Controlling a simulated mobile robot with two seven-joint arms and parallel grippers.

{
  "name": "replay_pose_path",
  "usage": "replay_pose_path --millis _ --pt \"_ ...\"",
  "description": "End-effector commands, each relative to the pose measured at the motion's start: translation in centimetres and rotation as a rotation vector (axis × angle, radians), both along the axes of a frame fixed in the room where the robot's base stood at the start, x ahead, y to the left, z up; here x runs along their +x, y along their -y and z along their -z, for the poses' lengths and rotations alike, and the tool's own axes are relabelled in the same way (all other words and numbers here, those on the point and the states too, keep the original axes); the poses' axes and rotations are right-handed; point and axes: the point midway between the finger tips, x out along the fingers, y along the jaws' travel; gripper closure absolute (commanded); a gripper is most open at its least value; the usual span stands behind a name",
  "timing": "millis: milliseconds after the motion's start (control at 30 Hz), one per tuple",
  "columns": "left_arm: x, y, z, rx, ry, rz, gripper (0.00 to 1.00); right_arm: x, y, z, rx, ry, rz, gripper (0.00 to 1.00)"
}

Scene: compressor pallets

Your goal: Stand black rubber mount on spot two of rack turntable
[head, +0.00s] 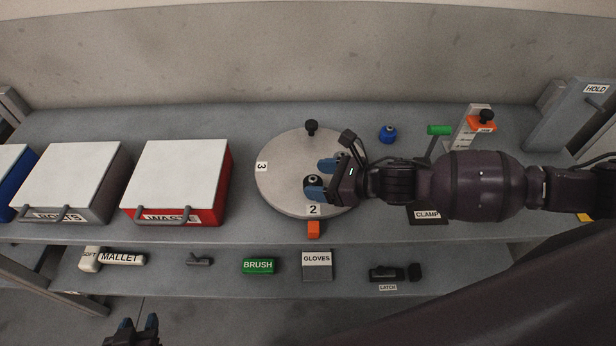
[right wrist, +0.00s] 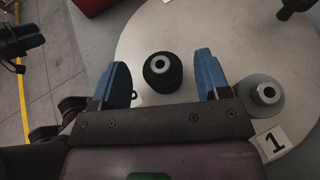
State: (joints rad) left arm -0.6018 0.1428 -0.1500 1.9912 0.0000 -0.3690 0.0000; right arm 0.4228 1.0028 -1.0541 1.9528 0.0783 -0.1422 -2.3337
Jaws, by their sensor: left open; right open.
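The round grey turntable (head: 280,185) shows labels 2 (head: 313,210) and 3 (head: 262,167) in the head view. My right gripper (head: 312,177) reaches over it, just behind label 2. The black rubber mount (right wrist: 160,85), with a pale centre, stands upright on the plate between its open fingers in the right wrist view. No grip on it shows. A grey mount (right wrist: 263,92) stands by label 1 (right wrist: 272,141), right of the fingers in that view. Another black knobbed piece (head: 311,127) stands at the plate's back. My left gripper (head: 132,330) is open and empty, below the lower shelf.
A red-sided WASTE box (head: 178,182) and a grey box (head: 75,180) stand left of the turntable. An orange block (head: 314,229) sits at its front. A blue piece (head: 388,134) and a green handle (head: 439,130) stand to the right. The lower shelf holds a brush (head: 258,265) and gloves box (head: 317,265).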

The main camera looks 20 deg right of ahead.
Motion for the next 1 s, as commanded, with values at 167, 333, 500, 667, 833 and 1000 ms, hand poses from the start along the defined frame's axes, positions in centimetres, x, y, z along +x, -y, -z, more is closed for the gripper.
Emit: replay_pose_path --millis 167,333,500,667,833,1000 --pt "0.0 0.0 -0.1 0.000 0.001 0.000 0.57 -2.0 2.6 -1.3 -0.004 0.000 0.002 0.31" --pt "0.0 0.0 -0.1 0.000 0.001 0.000 0.57 -3.5 4.4 -2.2 -0.002 -0.001 0.002 0.31" --pt "0.0 0.0 -0.1 0.000 0.001 0.000 0.57 -4.4 5.5 -2.9 -0.001 0.001 0.001 0.31" --pt "0.0 0.0 -0.1 0.000 0.001 0.000 0.57 -4.6 5.8 -3.1 0.000 0.000 0.001 0.31" --pt "0.0 0.0 -0.1 0.000 0.000 0.000 0.57 -4.6 5.8 -3.1 0.000 0.000 0.001 0.31" --pt "0.0 0.0 0.0 0.000 0.000 0.000 0.57 -4.6 5.8 -3.1 0.000 0.000 0.001 0.31"
